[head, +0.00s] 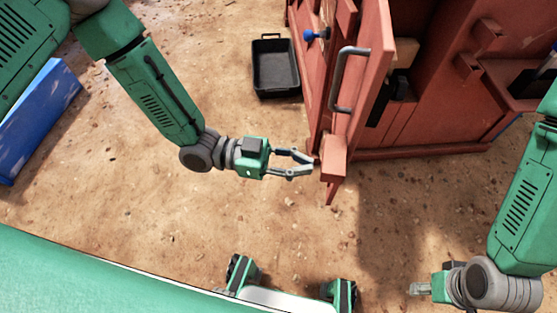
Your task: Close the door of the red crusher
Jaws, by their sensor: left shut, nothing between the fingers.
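The red crusher (440,75) stands at the upper right. Its red door (368,60) stands open towards me, seen nearly edge-on, with a dark grey bar handle (340,85) on it. A blue knob (315,34) shows to the left of the handle. My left gripper (312,163) is shut and empty. Its fingertips are at the lower left edge of the door, by a red block (333,158); I cannot tell whether they touch. My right gripper (418,289) is low at the right, away from the door, and its fingers are too small to read.
A black open bin (275,68) sits on the dirt ground left of the crusher. A blue box (38,115) lies at the far left. The ground (200,225) between my arms is bare apart from small stones.

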